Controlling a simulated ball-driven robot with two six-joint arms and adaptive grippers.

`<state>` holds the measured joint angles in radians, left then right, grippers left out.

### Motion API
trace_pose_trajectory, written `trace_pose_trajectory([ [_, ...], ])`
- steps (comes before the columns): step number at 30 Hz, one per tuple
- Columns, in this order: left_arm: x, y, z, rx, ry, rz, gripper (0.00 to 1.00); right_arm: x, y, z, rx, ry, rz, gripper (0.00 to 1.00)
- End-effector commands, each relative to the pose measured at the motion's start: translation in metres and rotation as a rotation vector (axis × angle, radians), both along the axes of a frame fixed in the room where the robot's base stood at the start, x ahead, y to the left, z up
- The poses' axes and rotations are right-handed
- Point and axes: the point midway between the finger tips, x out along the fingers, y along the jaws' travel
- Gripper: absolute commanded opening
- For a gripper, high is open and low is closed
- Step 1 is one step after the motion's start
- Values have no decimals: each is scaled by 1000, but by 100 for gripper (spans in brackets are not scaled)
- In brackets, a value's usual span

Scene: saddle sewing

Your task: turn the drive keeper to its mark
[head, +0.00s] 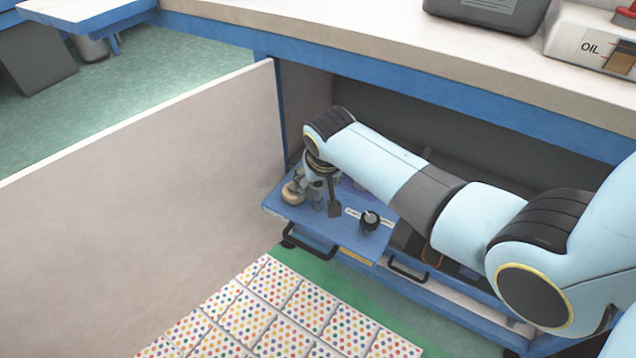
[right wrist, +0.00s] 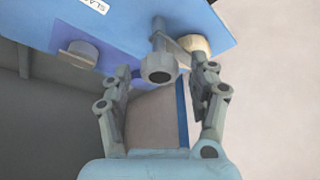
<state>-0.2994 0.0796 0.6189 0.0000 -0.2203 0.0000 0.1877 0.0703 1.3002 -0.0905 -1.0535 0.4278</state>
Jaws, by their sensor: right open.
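A blue board (head: 300,217) sticks out from under the bench. It carries a cream round piece (head: 291,194), a black knob (head: 369,220) and a white label strip. In the right wrist view, a grey round-ended post (right wrist: 158,66) with a thin bar stands beside the cream piece (right wrist: 195,44). No part is readably marked as the drive keeper, and I see no clear mark. My right gripper (head: 318,192) is at the board beside the cream piece. It is open, its fingers (right wrist: 166,76) on either side of the grey post; contact cannot be told. My left gripper is out of view.
A tall pale panel (head: 150,190) stands close left of the board. The bench top (head: 380,60) overhangs it. Black handles (head: 308,246) are on the board's front edge. Dotted tiles (head: 290,310) lie on the floor in front. An OIL box (head: 580,42) sits on the bench.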

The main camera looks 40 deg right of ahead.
Motion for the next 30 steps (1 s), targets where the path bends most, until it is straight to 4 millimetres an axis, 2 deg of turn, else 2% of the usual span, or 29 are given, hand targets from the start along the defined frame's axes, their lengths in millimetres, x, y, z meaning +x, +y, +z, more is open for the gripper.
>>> trace_pose_trajectory([
  [4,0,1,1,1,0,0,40,0,0,1,0,0,0,61],
  [5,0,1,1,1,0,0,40,0,0,1,0,0,0,58],
  [18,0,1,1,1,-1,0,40,0,0,1,0,0,0,0],
  [30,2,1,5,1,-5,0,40,-4,-5,1,0,2,9,0],
])
